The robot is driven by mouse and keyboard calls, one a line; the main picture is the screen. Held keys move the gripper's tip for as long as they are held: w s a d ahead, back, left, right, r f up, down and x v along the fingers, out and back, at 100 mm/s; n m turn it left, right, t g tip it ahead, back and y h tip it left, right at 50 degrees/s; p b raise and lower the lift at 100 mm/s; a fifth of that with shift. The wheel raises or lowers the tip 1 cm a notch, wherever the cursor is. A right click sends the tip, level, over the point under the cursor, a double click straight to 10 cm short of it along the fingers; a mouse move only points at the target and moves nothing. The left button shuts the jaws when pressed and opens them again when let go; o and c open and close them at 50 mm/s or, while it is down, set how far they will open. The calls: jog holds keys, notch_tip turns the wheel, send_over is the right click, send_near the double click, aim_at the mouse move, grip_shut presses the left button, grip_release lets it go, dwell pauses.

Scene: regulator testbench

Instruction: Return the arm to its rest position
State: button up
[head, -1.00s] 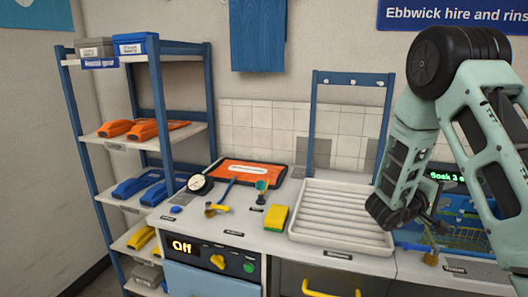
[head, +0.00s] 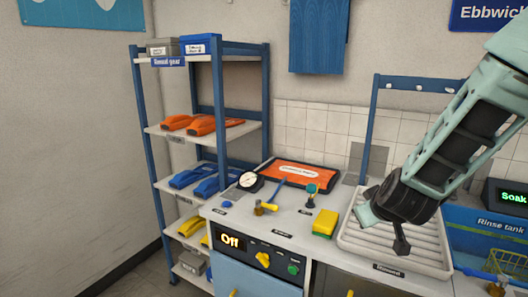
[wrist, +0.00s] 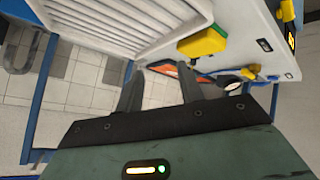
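My arm comes in from the right of the head view, in pale green and black. My gripper (head: 401,240) points downward over the white ribbed tray (head: 352,240) on the counter. In the wrist view its two dark fingers stand apart with nothing between them, so my gripper (wrist: 160,82) is open and empty. The tray's ribs (wrist: 125,25) also show there, close by. Whether the fingers touch the tray cannot be told from the head view.
A yellow and green sponge (head: 325,223), a dial gauge (head: 250,181) and brass fittings lie left of the tray. A blue rinse tank (head: 480,225) stands right, with a brass part (head: 497,286) before it. A shelf rack (head: 216,100) stands at left.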

jog(key=s+a+r+n+g+y, duration=0.15)
jog(key=s+a+g+y, duration=0.3)
jog(key=s+a, duration=0.95)
jog(key=s+n+g+h, duration=0.2)
jog(key=s+g, duration=0.3)
jog(key=s, duration=1.2)
jog(key=shift+s+r, duration=0.15)
jog(key=shift+r, duration=0.15)
jog(key=shift+n, duration=0.25)
